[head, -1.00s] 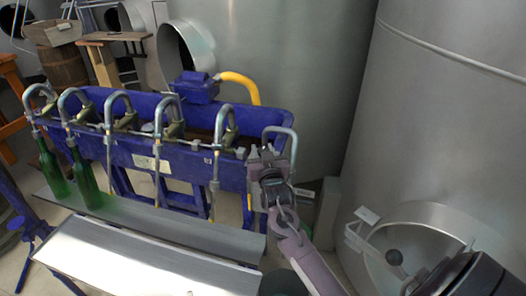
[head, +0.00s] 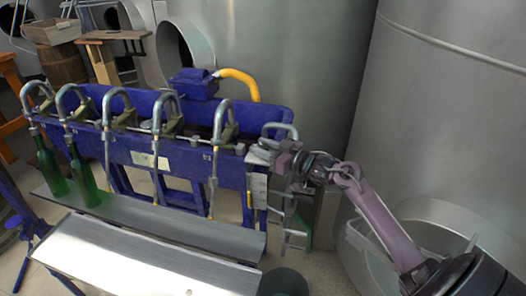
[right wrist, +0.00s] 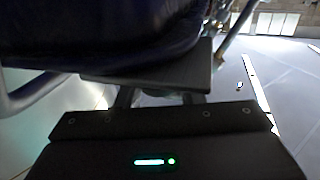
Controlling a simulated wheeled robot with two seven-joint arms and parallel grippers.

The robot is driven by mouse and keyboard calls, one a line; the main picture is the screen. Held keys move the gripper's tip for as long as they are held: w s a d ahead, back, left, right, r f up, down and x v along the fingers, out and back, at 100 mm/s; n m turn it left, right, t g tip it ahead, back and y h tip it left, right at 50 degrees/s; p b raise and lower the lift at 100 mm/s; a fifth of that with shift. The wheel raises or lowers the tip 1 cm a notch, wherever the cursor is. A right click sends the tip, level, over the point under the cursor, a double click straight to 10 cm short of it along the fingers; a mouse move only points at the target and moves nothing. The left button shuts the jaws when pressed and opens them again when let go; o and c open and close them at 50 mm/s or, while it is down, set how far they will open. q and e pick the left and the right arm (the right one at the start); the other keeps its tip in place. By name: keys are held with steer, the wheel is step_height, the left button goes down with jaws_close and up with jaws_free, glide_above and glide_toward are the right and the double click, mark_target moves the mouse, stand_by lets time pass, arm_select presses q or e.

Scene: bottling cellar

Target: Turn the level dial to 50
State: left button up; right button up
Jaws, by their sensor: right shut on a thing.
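A blue bottle filler (head: 180,150) with several bent metal spouts stands across the middle of the head view. My right gripper (head: 262,152) is at the filler's right end, near the top of its frame, with its arm coming in from the right. It is shut on a small part there, which I take to be the level dial. The fingers hide that part, and I cannot read its setting. A pale plate (head: 258,190) hangs just below the fingers. In the right wrist view, the dark gripper body fills the bottom, and a dark blue part covers the top left. My left gripper is not in view.
Two green bottles (head: 84,178) stand at the left on a grey metal shelf (head: 150,215). A large steel tank (head: 450,110) rises close to my right arm. A dark round bin (head: 284,282) is at the bottom. Some floor is bare right of the filler.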

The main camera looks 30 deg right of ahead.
steer(key=shift+n+g+y+b, duration=0.7)
steer(key=shift+n+y+b, duration=0.2)
steer(key=shift+y, duration=0.4)
steer(key=o, duration=0.9)
steer(key=shift+b+v, duration=0.75)
steer(key=shift+v, duration=3.1)
